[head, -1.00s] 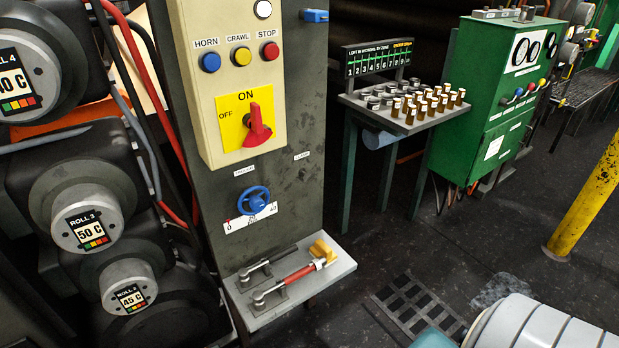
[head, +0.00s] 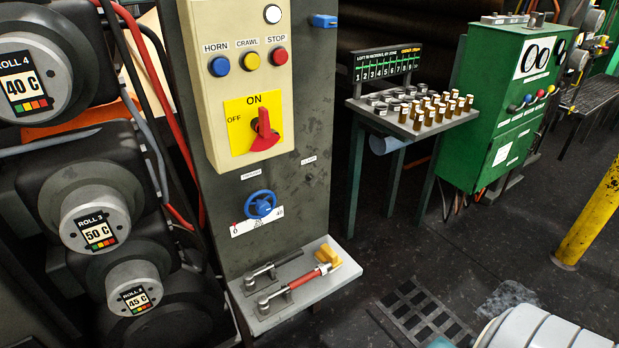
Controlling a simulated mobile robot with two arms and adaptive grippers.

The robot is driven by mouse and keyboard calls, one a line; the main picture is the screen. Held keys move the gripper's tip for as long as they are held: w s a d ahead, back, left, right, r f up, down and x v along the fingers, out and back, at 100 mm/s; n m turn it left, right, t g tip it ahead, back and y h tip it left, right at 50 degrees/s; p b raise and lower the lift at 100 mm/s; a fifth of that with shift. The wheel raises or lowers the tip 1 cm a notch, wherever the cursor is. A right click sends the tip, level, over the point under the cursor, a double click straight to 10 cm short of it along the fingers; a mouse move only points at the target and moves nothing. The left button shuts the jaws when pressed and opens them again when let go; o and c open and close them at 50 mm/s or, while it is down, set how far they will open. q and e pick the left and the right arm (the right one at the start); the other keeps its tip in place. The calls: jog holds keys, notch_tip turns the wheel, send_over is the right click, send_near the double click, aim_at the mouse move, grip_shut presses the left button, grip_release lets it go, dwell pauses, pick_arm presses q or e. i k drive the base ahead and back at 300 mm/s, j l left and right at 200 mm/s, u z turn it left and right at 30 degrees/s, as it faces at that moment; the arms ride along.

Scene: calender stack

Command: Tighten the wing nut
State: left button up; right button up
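A yellow winged piece (head: 328,256), which looks like the wing nut, sits at the right end of a red rod (head: 304,277). The rod lies along a small grey shelf (head: 318,288) at the foot of the dark panel. A dark lever (head: 262,271) lies beside the rod, nearer the panel. How tight the yellow piece is cannot be told. Neither of my grippers shows in the head view.
Above the shelf are a blue handwheel (head: 260,204) and a cream box with a red switch (head: 264,135). Roll housings (head: 95,215) crowd the left. A sample table (head: 425,128), green cabinet (head: 505,120) and yellow post (head: 592,215) stand right. Floor before the shelf looks mostly clear.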

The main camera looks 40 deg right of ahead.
aim_at(315, 180)
jog(key=k+l, duration=0.15)
jog(key=l, duration=0.25)
jog(key=k+l, duration=0.15)
jog(key=l, duration=0.25)
jog(key=k+l, duration=0.2)
jog(key=l, duration=0.2)
jog(key=k+l, duration=0.15)
jog(key=l, duration=0.25)
